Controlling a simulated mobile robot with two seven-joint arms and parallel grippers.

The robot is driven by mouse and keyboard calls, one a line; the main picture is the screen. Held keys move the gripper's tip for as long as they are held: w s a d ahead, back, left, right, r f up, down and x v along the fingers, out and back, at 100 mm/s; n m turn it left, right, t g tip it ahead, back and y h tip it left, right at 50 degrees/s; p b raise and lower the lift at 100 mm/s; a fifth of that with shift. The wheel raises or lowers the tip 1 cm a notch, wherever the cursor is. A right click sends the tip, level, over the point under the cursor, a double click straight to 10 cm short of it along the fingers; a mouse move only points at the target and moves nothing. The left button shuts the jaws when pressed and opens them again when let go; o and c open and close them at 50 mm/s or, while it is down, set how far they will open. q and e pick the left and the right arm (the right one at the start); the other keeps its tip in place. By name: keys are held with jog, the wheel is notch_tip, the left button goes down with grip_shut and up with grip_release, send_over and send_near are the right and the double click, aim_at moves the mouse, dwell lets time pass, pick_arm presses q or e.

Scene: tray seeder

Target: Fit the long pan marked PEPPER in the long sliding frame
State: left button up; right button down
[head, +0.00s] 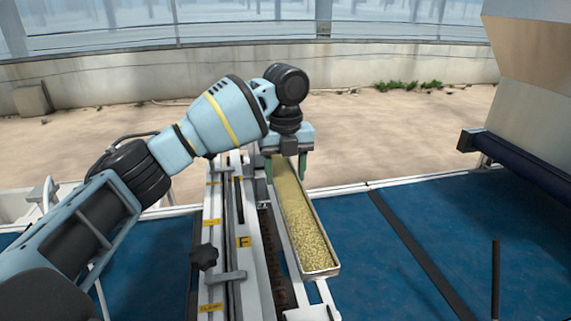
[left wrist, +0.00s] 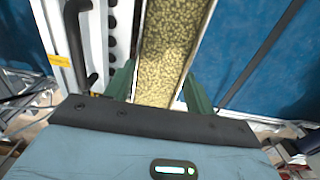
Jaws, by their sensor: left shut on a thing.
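A long narrow metal pan (head: 323,271) holds yellowish seeds and runs away from me, slightly tilted in the picture. No PEPPER mark on it is readable. My left gripper (head: 287,175) is shut on the far end of the pan, one green finger at each long side. The left wrist view shows the pan (left wrist: 186,68) between the two fingers. White rails (head: 247,285) with yellow labels run beside the pan on its left; I cannot tell which part is the long sliding frame. The pan's underside is hidden, so I cannot tell whether it touches anything below. My right gripper is out of view.
A black star knob (head: 204,257) sticks out at the left of the rails. A blue surface (head: 440,240) lies open on the right, crossed by a dark strip. A dark upright rod (head: 495,280) stands at the lower right, and a dark roller (head: 515,163) sits at the right edge.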

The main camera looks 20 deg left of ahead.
aim_at(282, 185)
pick_arm(q)
jog(key=shift+s+d+r, duration=0.1)
jog(key=shift+s+d, duration=0.15)
jog(key=shift+s, duration=0.2)
jog(key=shift+w+a+f, duration=0.1)
jog(key=shift+a+f, duration=0.1)
jog(key=shift+f, duration=0.55)
jog(key=shift+a+f, duration=0.2)
jog(key=shift+f, duration=1.9)
jog(key=shift+s+a+f, duration=0.1)
jog(key=shift+s+f, duration=0.05)
jog(key=shift+f, duration=0.4)
jog(key=shift+s+f, duration=0.1)
jog(key=shift+f, duration=0.45)
jog(key=shift+f+b, duration=0.35)
jog(key=shift+f, duration=1.05)
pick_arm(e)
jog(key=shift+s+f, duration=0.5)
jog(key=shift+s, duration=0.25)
pick_arm(q)
jog(key=shift+f, duration=0.6)
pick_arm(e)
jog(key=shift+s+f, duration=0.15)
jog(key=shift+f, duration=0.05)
pick_arm(q)
jog(key=o, duration=1.1)
jog(key=shift+c, duration=0.2)
